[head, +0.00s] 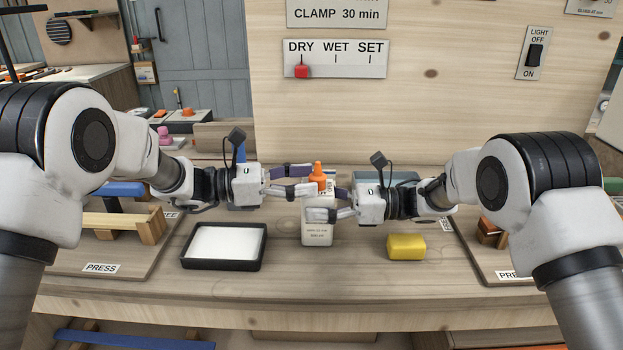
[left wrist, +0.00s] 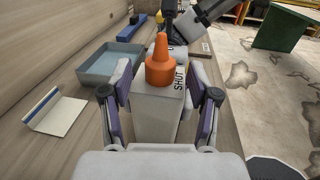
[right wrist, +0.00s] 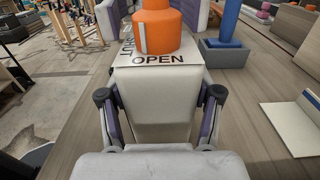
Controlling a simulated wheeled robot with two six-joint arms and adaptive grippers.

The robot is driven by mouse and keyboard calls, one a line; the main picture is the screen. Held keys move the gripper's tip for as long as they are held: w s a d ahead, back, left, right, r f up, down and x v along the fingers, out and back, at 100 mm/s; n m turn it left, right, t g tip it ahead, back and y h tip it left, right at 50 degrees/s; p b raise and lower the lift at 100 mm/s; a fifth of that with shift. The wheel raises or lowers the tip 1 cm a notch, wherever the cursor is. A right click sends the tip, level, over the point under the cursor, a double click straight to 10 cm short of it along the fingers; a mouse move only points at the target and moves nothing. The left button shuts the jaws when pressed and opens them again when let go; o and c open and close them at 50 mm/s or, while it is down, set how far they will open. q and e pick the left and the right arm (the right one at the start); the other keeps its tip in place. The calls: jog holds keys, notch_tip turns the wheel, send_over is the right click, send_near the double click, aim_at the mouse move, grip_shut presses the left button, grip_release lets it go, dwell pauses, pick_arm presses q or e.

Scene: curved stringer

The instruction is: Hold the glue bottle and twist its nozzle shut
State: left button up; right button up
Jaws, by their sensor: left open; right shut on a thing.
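The white glue bottle (head: 317,236) stands upright on the bench in the head view, with an orange nozzle (head: 318,172) on top. My right gripper (head: 322,204) is shut on the bottle's body from the right. In the right wrist view the bottle (right wrist: 158,105) fills the space between the fingers, and the nozzle (right wrist: 160,30) stands beside the word OPEN. My left gripper (head: 302,181) is open, its fingers around the upper bottle at nozzle height. The left wrist view shows the nozzle (left wrist: 160,65) between the fingers and the word SHUT to its right.
A black tray with a white surface (head: 225,243) lies left of the bottle. A yellow block (head: 406,246) lies to the right. A blue-grey tray (head: 388,177) is behind my right gripper. A sign reading DRY WET SET (head: 335,58) hangs on the wall. The front middle of the bench is clear.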

pick_arm(q)
jog(key=shift+w+d, duration=0.15)
jog(key=shift+d, duration=0.7)
grip_shut()
jog(key=shift+w+m+g, duration=0.1)
jog(key=shift+m+g, duration=0.2)
jog(key=shift+g, duration=0.2)
jog(key=m+g, duration=0.2)
jog(key=g, duration=0.1)
jog(key=m+g, duration=0.1)
jog(key=g, duration=0.1)
jog(key=shift+w+m+g, duration=0.2)
jog(key=shift+m+g, duration=0.2)
jog(key=shift+m+g+y, duration=0.5)
jog(key=shift+m+g, duration=0.3)
jog(key=shift+g, duration=0.4)
